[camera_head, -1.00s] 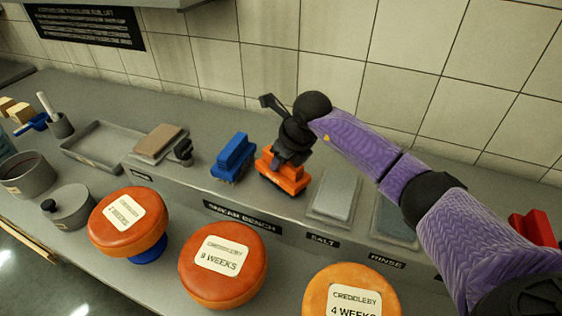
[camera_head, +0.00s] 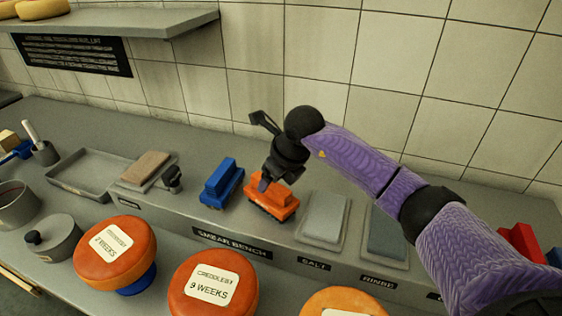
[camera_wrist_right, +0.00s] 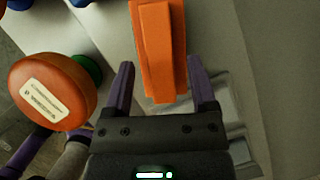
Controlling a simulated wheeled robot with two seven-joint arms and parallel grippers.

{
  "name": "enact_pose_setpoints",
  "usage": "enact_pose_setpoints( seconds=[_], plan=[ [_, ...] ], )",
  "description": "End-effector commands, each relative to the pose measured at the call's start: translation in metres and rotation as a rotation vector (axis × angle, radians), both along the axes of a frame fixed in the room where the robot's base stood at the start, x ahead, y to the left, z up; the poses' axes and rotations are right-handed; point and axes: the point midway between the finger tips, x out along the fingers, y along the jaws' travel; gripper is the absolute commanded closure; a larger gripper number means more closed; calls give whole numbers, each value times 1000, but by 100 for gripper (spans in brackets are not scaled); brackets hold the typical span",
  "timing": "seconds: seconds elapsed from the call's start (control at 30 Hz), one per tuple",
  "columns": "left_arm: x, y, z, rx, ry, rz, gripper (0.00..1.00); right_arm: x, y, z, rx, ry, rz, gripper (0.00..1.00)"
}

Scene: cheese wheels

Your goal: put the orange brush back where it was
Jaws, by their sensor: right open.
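The orange brush (camera_head: 278,203) stands on the raised smear bench, just right of the blue brush (camera_head: 221,185) and left of the salt tray. My right gripper (camera_head: 266,183) is over the orange brush, its near finger overlapping the brush's left part in the head view. In the right wrist view my right gripper (camera_wrist_right: 161,85) is open, with its two purple fingers on either side of the near end of the orange brush (camera_wrist_right: 158,45). Gaps show between the fingers and the brush. My left gripper is not in view.
The salt block (camera_head: 325,218) and rinse block (camera_head: 387,232) sit right of the orange brush. Orange cheese wheels (camera_head: 213,284) stand in front of the bench. A red object (camera_head: 524,243) is at far right. A wall shelf (camera_head: 110,22) is at upper left.

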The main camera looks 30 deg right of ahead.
Motion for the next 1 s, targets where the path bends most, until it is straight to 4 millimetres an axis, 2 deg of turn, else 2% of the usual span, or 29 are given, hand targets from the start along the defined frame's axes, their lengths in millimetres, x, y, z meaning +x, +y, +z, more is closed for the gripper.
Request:
enact_pose_setpoints(
  seconds=[0.03,0.1,0.33,0.5,0.9,1.0],
  plan=[
    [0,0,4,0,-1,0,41,-4,-3,15,-4,-6,0,27],
    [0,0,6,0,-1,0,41,-12,-5,33,-3,-6,0,27],
    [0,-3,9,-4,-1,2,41,-30,-11,74,-1,-3,-1,27],
    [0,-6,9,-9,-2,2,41,-35,-12,83,-1,-1,0,27],
    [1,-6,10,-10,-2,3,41,-35,-12,84,0,-1,0,27],
    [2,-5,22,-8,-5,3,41,-35,-12,97,0,-3,0,27]
  ],
)
